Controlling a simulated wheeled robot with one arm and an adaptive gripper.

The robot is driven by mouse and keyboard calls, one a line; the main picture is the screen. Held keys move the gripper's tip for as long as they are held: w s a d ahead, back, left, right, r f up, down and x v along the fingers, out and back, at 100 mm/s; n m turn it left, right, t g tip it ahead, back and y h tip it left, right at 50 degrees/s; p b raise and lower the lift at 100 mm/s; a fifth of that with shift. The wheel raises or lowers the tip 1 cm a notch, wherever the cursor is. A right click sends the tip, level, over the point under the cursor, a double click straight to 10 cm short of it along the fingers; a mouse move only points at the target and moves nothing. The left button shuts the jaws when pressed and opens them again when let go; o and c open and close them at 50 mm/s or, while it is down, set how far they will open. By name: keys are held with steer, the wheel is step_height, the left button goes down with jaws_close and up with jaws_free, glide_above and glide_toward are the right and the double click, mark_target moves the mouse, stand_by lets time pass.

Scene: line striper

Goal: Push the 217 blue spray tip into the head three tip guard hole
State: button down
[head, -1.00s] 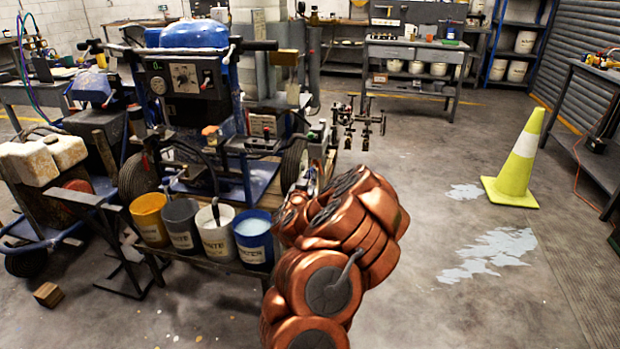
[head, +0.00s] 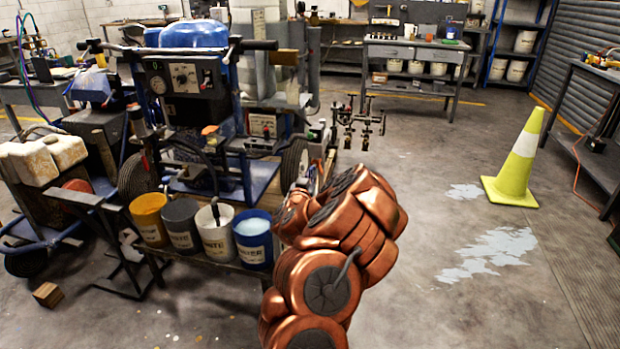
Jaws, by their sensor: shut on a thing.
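The line striper (head: 185,85) stands left of centre, with a blue tank on top and a dark gauge panel. Its row of small spray heads (head: 365,128) sticks out to the right on a bar. At this size I cannot tell which is head three, nor see its tip guard hole. The blue spray tip is not visible. My copper-coloured arm reaches forward from the bottom centre towards the striper's right side, below and left of the spray heads. Its bulky links hide my gripper and anything in it.
Yellow, grey, white and blue buckets (head: 254,243) stand on a low rack left of my arm. A yellow cone (head: 516,165) stands at right, near pale paint patches (head: 488,250) on the floor. A wooden block (head: 48,294) lies at lower left. The floor right of my arm is open.

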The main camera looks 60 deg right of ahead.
steer(key=shift+x, duration=1.75)
stand_by(1.0)
steer(key=c, duration=1.2)
jaws_free()
steer(key=shift+o, duration=0.3)
steer(key=o, duration=0.3)
steer(key=shift+a, duration=0.1)
steer(key=p+v, duration=0.1)
steer(key=v, duration=0.5)
steer(key=shift+s+a, duration=0.15)
steer(key=shift+a, duration=0.25)
